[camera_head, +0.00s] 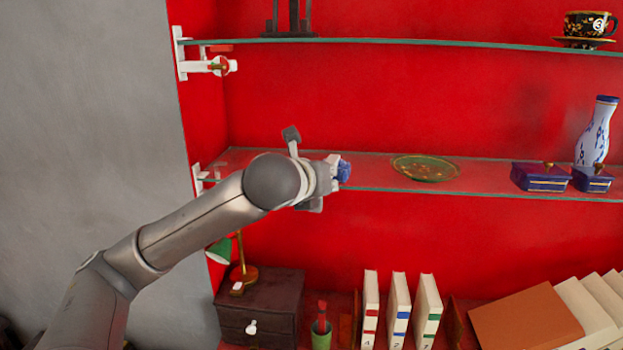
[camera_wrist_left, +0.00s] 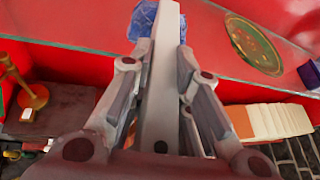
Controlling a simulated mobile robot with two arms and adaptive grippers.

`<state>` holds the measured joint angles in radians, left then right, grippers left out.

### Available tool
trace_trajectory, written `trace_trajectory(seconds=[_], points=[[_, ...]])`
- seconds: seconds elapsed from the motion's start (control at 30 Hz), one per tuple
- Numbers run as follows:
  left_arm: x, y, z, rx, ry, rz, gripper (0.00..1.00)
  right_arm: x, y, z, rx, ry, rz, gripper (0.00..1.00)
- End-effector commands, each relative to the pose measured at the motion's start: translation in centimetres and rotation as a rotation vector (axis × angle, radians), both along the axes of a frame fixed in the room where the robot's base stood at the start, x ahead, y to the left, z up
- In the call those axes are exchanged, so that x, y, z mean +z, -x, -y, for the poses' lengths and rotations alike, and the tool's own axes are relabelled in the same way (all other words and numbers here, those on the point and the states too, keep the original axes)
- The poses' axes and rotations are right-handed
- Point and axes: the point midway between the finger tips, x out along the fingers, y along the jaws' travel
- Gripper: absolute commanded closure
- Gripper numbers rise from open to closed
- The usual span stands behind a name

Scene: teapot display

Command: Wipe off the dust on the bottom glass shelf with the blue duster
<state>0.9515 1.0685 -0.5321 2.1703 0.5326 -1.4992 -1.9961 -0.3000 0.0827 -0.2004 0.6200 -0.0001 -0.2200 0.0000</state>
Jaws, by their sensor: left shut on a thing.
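The bottom glass shelf (camera_head: 480,180) runs across the red wall, below a second glass shelf. My left gripper (camera_head: 328,175) is at the left part of this shelf, shut on the blue duster (camera_head: 343,171). In the left wrist view, the duster's pale handle (camera_wrist_left: 161,85) lies between the fingers, and its blue head (camera_wrist_left: 143,20) shows at the top, over or against the shelf. I cannot tell whether the head touches the glass. Dust is not clearly distinguishable. My right gripper is not in view.
A green-gold plate (camera_head: 425,168) lies on the shelf right of the duster. Further right are blue boxes (camera_head: 541,178) and a blue-white vase (camera_head: 596,132). Below stand a lamp (camera_head: 241,262), a dark drawer box (camera_head: 258,305) and white books (camera_head: 398,310). The upper shelf (camera_head: 420,43) holds a cup (camera_head: 585,24).

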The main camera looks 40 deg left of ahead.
Motion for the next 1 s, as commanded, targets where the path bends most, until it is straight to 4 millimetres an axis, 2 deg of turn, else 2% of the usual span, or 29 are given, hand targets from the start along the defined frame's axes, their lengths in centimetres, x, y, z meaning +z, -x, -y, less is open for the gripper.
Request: trace_trajectory(seconds=[0.23, 0.6, 0.83, 1.0], points=[[-0.2, -0.1, 0.2, 0.0, -0.001, -0.004, 1.0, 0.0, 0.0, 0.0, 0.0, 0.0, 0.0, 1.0], [-0.2, 1.3, -2.5, 0.005, -0.002, -0.004, 1.0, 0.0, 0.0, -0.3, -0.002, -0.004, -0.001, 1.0], [-0.2, 1.7, -3.1, 0.002, -0.001, -0.003, 1.0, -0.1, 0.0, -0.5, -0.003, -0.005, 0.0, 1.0], [-0.3, 2.4, -4.3, 0.005, -0.003, -0.004, 1.0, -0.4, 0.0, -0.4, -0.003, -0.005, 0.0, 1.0]])
